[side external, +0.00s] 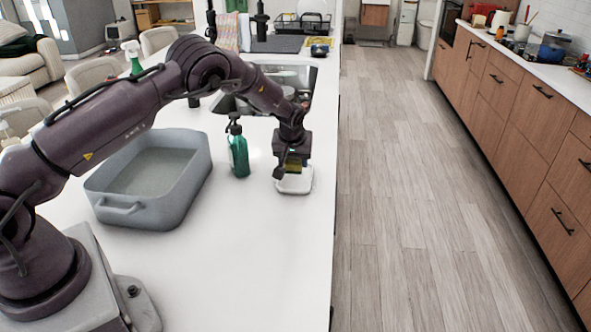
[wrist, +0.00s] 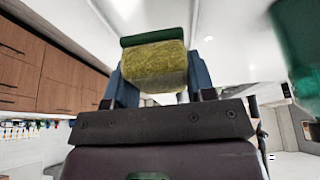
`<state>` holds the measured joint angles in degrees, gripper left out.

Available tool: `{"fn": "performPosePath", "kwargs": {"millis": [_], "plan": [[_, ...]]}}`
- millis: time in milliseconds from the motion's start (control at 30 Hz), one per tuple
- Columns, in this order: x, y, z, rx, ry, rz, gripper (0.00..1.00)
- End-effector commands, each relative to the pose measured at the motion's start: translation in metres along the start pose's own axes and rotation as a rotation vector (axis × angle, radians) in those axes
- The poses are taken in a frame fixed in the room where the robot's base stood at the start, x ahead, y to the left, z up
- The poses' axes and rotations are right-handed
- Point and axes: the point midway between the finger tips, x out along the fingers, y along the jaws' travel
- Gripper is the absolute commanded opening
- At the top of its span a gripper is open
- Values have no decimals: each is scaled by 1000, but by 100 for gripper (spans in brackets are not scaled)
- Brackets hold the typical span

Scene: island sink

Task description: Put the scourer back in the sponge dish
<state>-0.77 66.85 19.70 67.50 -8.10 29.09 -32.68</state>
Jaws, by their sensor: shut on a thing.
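The scourer is a yellow sponge block with a dark green pad, and it shows clearly in the wrist view (wrist: 155,67) between the two fingers. My gripper (side external: 291,168) is shut on it and points down over the counter. In the side external view the scourer (side external: 293,161) is mostly covered by the fingers. The sponge dish (side external: 295,186) is small and white and lies directly below my gripper. The scourer is over the dish; whether it touches the dish I cannot tell. I cannot make out the dish in the wrist view.
A green pump bottle (side external: 238,151) stands just left of my gripper. A grey tub (side external: 199,183) stands further left. The sink (side external: 297,78) is behind, with a dish rack (side external: 303,24) beyond. The counter edge is close on the right; the counter in front is clear.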

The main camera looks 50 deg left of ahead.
Motion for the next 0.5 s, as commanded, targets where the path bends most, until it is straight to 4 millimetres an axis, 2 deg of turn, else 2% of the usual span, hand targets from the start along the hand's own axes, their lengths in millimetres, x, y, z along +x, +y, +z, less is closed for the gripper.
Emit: {"fn": "performPosePath", "kwargs": {"millis": [167,300,500], "plan": [[12,4,-2,0,-1,0,24],[32,4,8,1,-3,-1,24],[38,4,10,0,0,2,24]]}}
